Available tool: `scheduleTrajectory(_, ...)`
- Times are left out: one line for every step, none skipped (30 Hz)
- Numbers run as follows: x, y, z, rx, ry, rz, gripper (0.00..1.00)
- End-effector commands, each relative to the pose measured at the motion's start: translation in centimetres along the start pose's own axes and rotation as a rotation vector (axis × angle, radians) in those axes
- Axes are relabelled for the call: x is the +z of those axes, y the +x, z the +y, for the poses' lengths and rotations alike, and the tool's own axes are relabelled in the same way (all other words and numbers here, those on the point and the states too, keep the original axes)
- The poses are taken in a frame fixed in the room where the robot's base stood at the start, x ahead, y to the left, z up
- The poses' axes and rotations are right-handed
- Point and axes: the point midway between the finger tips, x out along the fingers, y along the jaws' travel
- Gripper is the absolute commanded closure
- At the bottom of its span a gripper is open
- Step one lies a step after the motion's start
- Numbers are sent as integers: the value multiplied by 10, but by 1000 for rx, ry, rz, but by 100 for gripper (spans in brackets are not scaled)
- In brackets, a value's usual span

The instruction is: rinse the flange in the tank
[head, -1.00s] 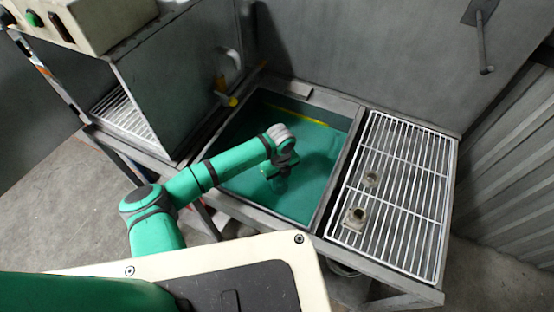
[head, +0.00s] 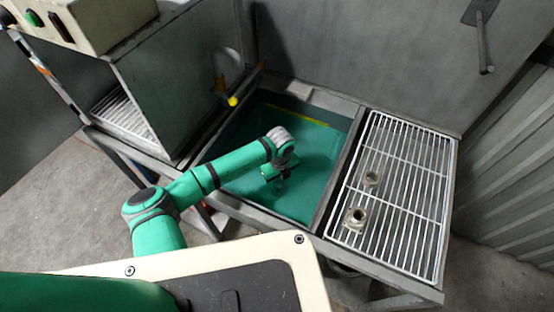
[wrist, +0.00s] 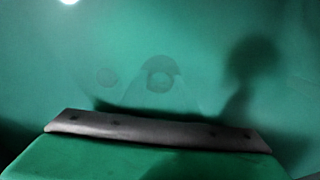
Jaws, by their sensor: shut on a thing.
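The tank (head: 341,172) is an open metal basin of green liquid with a yellow line on its far wall. My gripper (head: 277,186) points down into the tank at the liquid, near its middle. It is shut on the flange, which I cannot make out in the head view. In the wrist view a dim, round, green-tinted shape with a dark hole, seemingly the flange (wrist: 163,72), shows beyond the gripper's dark edge. The fingertips are hidden there, and the depth of the flange is hard to tell.
A white wire rack (head: 405,205) right of the tank holds two small metal fittings, one farther back (head: 371,178) and one nearer (head: 355,218). A grey cabinet (head: 180,90) stands left of the tank. A metal wall (head: 350,50) rises behind.

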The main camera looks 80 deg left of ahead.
Motion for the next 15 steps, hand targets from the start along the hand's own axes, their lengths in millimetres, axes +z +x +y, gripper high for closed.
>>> scheduleTrajectory(0,-1,0,-1,0,-1,100)
scheduleTrajectory(0,-2,0,-1,0,-1,100)
scheduleTrajectory(0,-2,0,-1,0,-1,100)
scheduleTrajectory(0,-3,0,-1,0,-1,100)
scheduleTrajectory(0,-4,0,-1,0,-1,100)
scheduleTrajectory(1,-5,0,-1,-1,-1,100)
scheduleTrajectory(1,-6,0,-1,-1,-1,100)
scheduleTrajectory(1,-7,0,-1,-1,-1,100)
scheduleTrajectory(1,-9,0,-1,-1,-1,100)
scheduleTrajectory(1,-10,0,-1,-1,-1,100)
scheduleTrajectory(1,-11,0,-1,-1,-1,100)
scheduleTrajectory(1,-12,0,-2,-1,-1,100)
scheduleTrajectory(1,-13,0,-2,-1,-1,100)
scheduleTrajectory(1,-14,0,-2,-1,-1,100)
scheduleTrajectory(1,-16,0,-2,-1,-2,100)
